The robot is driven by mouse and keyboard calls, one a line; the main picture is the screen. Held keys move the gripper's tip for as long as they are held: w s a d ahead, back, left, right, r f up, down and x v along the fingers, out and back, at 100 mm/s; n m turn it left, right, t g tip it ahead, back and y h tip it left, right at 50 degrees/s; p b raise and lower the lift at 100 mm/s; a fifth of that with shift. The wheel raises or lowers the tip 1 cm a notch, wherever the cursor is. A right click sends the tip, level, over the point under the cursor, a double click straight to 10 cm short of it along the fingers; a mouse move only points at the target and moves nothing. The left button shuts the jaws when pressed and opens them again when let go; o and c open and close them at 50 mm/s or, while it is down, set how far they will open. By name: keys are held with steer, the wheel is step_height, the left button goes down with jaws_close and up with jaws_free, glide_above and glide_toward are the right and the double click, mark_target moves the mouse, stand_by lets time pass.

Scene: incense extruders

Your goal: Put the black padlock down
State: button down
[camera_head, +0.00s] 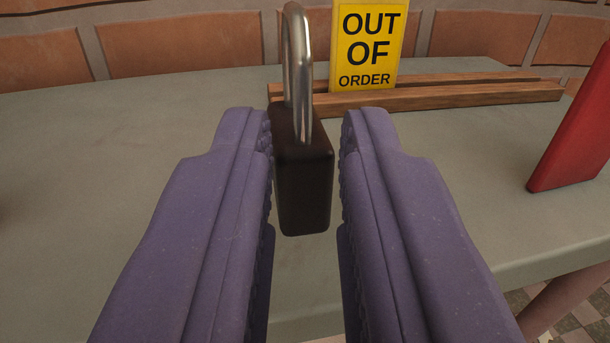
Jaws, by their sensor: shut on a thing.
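The black padlock (304,180) has a dark body and a silver shackle pointing up. It is upright between the two purple fingers of my gripper (305,150). My gripper is shut on the padlock's body, the left finger against it and a thin gap showing at the right. The padlock appears over the grey tabletop (150,140); whether its underside touches the surface cannot be told. The fingers hide part of the table on both sides.
A yellow "OUT OF ORDER" sign (368,45) stands in a wooden rail (450,96) behind the padlock. A red object (575,135) stands at the right. A brick wall (180,43) runs along the back. The table is clear at left; its front edge shows at lower right.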

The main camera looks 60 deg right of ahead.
steer(key=shift+f, duration=0.3)
steer(key=c, duration=1)
jaws_free()
